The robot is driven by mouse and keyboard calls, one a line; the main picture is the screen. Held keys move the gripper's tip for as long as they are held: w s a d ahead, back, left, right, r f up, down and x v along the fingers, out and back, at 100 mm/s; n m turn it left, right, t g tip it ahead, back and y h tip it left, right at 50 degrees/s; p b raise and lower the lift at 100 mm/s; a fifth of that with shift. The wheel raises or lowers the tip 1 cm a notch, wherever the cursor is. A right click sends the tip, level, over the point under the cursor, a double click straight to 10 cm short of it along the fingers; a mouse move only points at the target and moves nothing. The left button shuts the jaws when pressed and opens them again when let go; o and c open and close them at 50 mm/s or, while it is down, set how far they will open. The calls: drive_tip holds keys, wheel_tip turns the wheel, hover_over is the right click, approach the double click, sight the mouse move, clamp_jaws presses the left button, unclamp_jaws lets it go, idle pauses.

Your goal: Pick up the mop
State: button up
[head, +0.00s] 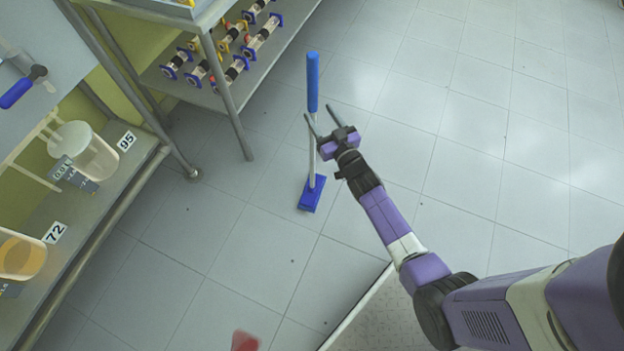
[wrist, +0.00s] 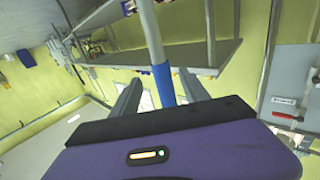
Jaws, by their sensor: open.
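The mop stands upright on the floor, with a blue grip (head: 313,82), a pale thin pole (head: 312,160) and a flat blue head (head: 311,195). My gripper (head: 319,111) is open at the mop's upper part, just below the blue grip in the head view. One finger overlaps the pole there. In the wrist view, the blue grip (wrist: 163,85) and grey pole (wrist: 149,38) show between the two fingers (wrist: 158,74), with space on both sides. I cannot tell whether the fingers touch the mop.
A rack shelf with several glass fittings (head: 237,66) stands behind and left of the mop; its metal leg (head: 228,98) reaches the floor. A shelf with labelled vessels (head: 85,152) is at the left. The tiled floor (head: 480,125) to the right is clear. A red object (head: 244,341) shows at the bottom edge.

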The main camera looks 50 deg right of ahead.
sight(315, 107)
drive_tip(key=x, duration=0.5)
drive_tip(key=shift+a+r, duration=0.15)
drive_tip(key=shift+c, duration=0.2)
drive_tip(key=c, duration=1.1)
drive_tip(key=shift+r, duration=0.15)
clamp_jaws()
drive_tip(key=shift+r, duration=0.1)
